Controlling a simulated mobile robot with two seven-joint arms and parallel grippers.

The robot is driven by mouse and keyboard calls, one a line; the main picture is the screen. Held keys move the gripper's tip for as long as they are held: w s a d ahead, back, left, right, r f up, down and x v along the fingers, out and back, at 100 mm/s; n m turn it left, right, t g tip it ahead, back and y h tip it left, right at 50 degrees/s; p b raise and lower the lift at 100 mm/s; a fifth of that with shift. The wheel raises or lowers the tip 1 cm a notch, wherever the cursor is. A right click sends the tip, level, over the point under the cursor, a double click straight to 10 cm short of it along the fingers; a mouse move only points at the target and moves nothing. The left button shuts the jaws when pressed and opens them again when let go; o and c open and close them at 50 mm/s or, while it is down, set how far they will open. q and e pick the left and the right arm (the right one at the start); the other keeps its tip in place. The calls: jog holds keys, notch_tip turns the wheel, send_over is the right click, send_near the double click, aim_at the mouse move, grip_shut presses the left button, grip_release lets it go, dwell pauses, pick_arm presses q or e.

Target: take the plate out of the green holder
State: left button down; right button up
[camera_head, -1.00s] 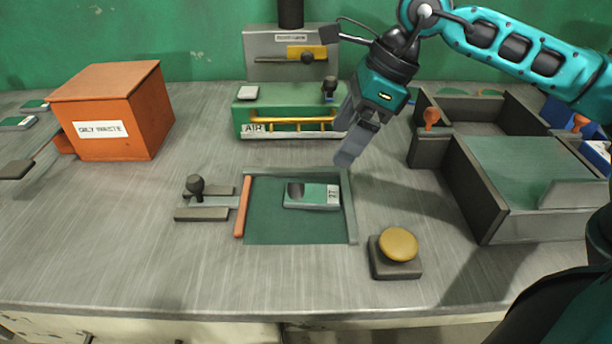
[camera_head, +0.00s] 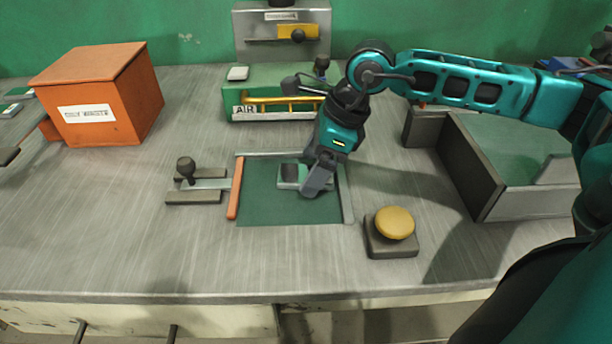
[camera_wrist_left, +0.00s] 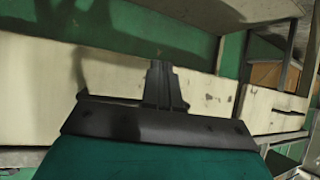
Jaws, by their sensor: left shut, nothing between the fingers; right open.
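The green holder (camera_head: 270,208) is a shallow green bed in the middle of the bench, with grey edges and an orange bar along its left side. The plate (camera_head: 290,174), small and grey-green with a dark patch, lies in its upper part. My right gripper (camera_head: 316,184) is over the plate's right end, fingers pointing down, open. It hides that end and its label; I cannot tell whether the fingers touch the plate. My left gripper (camera_wrist_left: 164,84) is shut and empty in the left wrist view, away from the holder, in front of the pale bench front.
A toggle clamp (camera_head: 194,184) stands left of the holder and a yellow push button (camera_head: 394,224) at its lower right. A green AIR fixture (camera_head: 270,100) is behind. An orange waste box (camera_head: 100,100) is at left, a grey-walled tray (camera_head: 470,172) at right. The front bench strip is clear.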

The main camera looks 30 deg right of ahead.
jog(key=shift+a+f, duration=0.1)
jog(key=shift+f, duration=0.25)
jog(key=shift+c, duration=0.3)
jog(key=c, duration=1.5)
jog(key=shift+w+r, duration=0.1)
jog(key=shift+r, duration=0.05)
jog(key=shift+c, duration=0.5)
